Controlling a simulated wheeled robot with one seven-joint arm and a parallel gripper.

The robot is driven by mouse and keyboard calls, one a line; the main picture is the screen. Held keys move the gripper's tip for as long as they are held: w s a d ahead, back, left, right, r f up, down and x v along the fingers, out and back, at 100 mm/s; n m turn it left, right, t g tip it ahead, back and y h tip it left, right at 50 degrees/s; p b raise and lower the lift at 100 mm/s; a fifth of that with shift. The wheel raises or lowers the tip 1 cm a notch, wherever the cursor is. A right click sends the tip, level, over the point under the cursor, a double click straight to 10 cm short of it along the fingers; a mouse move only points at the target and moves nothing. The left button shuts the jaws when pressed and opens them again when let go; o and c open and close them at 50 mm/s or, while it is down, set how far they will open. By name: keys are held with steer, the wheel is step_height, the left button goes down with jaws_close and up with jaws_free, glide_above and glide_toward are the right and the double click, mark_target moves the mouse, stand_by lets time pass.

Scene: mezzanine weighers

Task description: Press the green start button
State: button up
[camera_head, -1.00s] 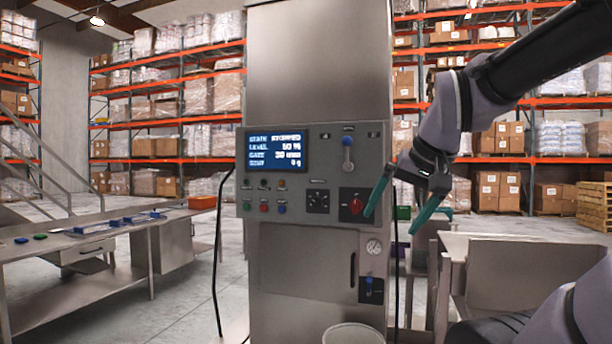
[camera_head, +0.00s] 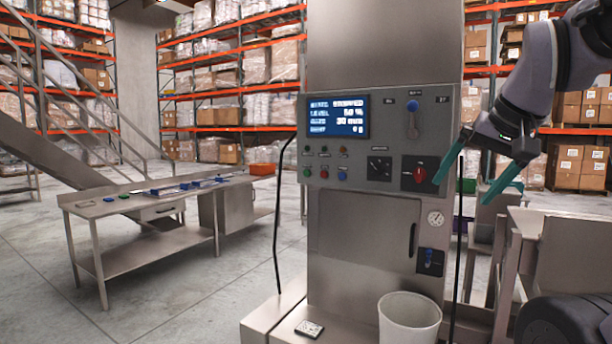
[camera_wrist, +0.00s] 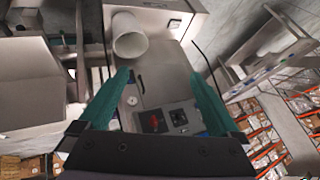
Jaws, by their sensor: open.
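The green start button (camera_head: 307,172) is small and round. My gripper (camera_head: 465,198) is open and empty, with two teal fingers, right of the panel's red rotary switch (camera_head: 420,175) and well away from the green button. In the wrist view my fingers (camera_wrist: 162,76) frame part of the machine, with the red switch (camera_wrist: 153,121) between them. I cannot make out the green button in that view.
A white bin (camera_head: 410,312) stands at the machine's foot; the wrist view shows it too (camera_wrist: 130,44). A steel table (camera_head: 150,241) with blue items is at the left, before a stair rail (camera_head: 75,75). Another steel table (camera_head: 560,222) is at the right.

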jaws_close()
stand_by(1.5)
